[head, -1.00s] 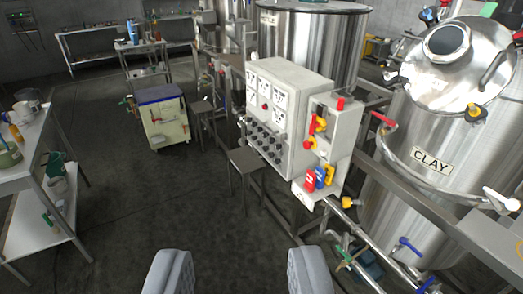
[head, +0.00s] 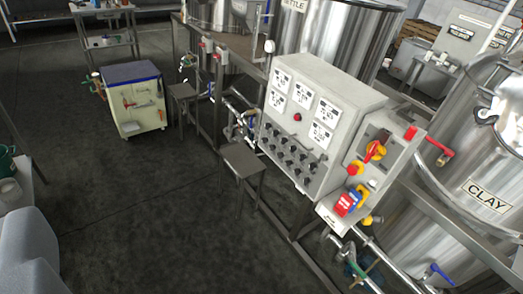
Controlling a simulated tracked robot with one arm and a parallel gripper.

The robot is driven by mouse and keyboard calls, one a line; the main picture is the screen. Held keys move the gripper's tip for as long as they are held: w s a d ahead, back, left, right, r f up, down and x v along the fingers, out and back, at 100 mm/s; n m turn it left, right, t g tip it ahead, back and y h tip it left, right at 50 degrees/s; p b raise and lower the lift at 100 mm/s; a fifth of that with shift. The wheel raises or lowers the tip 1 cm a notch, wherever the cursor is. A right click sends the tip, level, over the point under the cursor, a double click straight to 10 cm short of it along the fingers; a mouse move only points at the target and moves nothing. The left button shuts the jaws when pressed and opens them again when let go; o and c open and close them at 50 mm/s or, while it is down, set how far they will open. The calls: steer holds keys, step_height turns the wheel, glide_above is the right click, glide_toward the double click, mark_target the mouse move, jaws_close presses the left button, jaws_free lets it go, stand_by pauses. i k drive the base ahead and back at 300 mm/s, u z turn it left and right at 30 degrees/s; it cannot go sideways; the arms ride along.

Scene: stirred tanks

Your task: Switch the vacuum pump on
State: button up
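No vacuum pump can be told for sure; no readable label names it. A grey control panel (head: 308,155) stands right of centre, with white cards, a red lamp (head: 297,117) and rows of dark knobs (head: 288,150). On its right a smaller box (head: 393,148) carries a red and yellow rotary handle (head: 371,151).
A cream wheeled cabinet (head: 133,99) with a blue top stands at the left. Low stools (head: 244,160) stand before the panel. The dark floor (head: 150,215) at centre left is clear.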

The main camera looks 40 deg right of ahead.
mark_target(312, 166)
steer(key=z, duration=0.2)
steer(key=i, duration=1.2)
steer(key=z, duration=0.55)
